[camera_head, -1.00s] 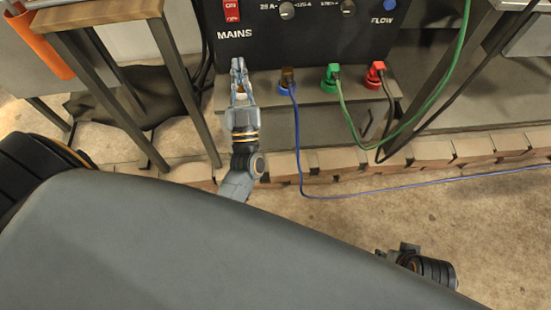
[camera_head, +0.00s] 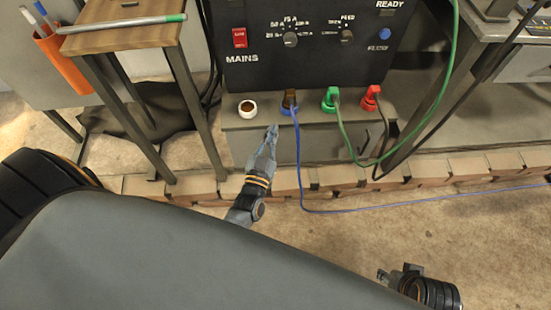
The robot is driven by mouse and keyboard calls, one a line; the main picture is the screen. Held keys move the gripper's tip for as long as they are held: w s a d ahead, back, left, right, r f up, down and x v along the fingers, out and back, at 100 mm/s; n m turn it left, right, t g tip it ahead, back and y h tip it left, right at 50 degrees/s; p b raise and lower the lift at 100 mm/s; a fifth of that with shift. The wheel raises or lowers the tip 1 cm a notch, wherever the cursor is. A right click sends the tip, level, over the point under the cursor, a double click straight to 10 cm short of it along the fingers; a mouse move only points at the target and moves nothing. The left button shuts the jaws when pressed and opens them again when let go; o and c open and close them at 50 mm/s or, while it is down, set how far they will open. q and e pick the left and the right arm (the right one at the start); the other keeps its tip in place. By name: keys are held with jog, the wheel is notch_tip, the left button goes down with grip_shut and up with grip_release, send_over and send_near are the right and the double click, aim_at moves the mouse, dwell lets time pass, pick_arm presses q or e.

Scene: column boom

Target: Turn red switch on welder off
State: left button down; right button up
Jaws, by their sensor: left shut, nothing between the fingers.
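The welder (camera_head: 272,64) is a black-fronted box with white lettering at the top middle. Its red switch (camera_head: 239,38) sits at the upper left of the panel, just above the word MAINS; its small marking is too blurred to read. My left gripper (camera_head: 272,132) is shut and empty. It is below the panel, in front of the grey ledge, lower and a little to the right of the switch, not touching it. Part of my right arm (camera_head: 425,288) shows at the bottom right; its fingers are not clear.
A white-rimmed socket (camera_head: 247,109), a blue plug (camera_head: 289,102), a green plug (camera_head: 330,99) and a red plug (camera_head: 371,97) line the ledge, with cables hanging down. A wooden-topped stand (camera_head: 120,32) is at left. Bricks (camera_head: 330,178) run along the floor below.

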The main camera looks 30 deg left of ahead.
pick_arm(q)
jog(key=s+d+f+m+g+h+p, duration=0.1)
jog(key=s+d+f+g+h+p, duration=0.1)
jog(key=f, duration=0.6)
jog(key=shift+s+d+f+m+g+h+p, duration=0.35)
jog(key=shift+s+d+g+p, duration=0.3)
jog(key=shift+s+g, duration=0.35)
